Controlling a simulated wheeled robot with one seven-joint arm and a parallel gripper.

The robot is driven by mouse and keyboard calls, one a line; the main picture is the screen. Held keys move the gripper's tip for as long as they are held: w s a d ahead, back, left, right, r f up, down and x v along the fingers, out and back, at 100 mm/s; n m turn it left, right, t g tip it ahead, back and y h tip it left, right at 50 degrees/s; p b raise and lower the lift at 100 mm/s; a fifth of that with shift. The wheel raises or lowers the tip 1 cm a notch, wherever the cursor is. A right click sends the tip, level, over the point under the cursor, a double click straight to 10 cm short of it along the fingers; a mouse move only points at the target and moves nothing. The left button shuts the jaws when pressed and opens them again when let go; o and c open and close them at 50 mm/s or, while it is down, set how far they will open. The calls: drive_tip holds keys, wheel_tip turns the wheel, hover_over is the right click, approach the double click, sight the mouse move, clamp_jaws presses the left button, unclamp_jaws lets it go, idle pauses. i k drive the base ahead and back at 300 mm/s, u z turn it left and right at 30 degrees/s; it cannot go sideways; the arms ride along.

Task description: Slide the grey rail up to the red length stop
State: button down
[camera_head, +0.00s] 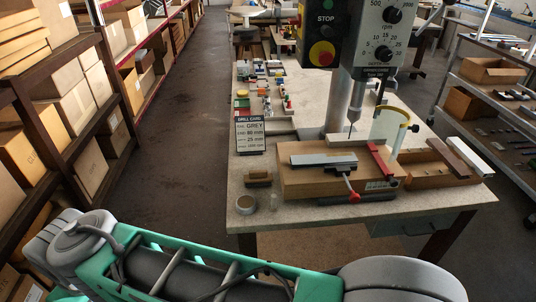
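The grey rail (322,159) lies on the wooden drilling jig (300,185), along its length. Its right end is a short way left of the red length stop (380,162), with a visible gap between them. The red stop is a slanting bar across the right part of the jig. A pale fence bar (340,141) runs behind the rail. A clamp lever with a red tip (354,196) is at the jig's front. The drill bit (351,131) hangs above the jig's back. My gripper is out of view; only my teal arm links show at the bottom.
The drill press (357,55) stands over the jig. A drill card (250,134) reading GREY stands to the left. A wooden tray (408,183) at right holds brown and white profiles.

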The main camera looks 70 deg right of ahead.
sight(337, 159)
drive_tip(key=z, duration=0.55)
drive_tip(key=i, duration=0.95)
drive_tip(key=z, duration=0.7)
